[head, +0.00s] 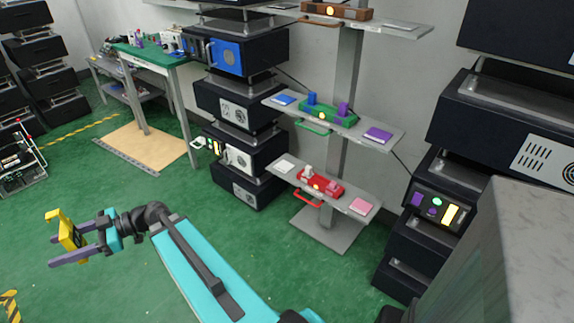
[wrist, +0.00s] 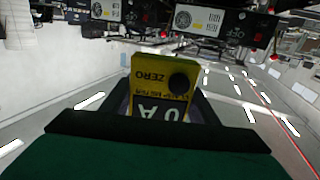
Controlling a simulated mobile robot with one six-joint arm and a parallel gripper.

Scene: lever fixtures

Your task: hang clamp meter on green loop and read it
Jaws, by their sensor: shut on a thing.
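My gripper (head: 62,246) is shut on the yellow clamp meter (head: 68,230), out over open floor at the lower left of the head view. In the wrist view the meter (wrist: 150,72) stands between the fingers; its face shows upside down, with "ZERO", a dark round knob and a partly cut-off dark display with what looks like "0 A". The green loop (head: 311,128) sticks out from the front of the green fixture (head: 330,113) on the middle shelf, well right of and apart from the gripper. The meter's jaw cannot be made out clearly.
A red fixture (head: 318,184) with a red loop (head: 308,199) sits on the shelf below, and a brown fixture (head: 337,11) above. Dark equipment stacks (head: 240,105) stand left of the shelves, others at right. A grey cabinet (head: 520,240) fills the lower right. Green floor (head: 210,215) lies clear between.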

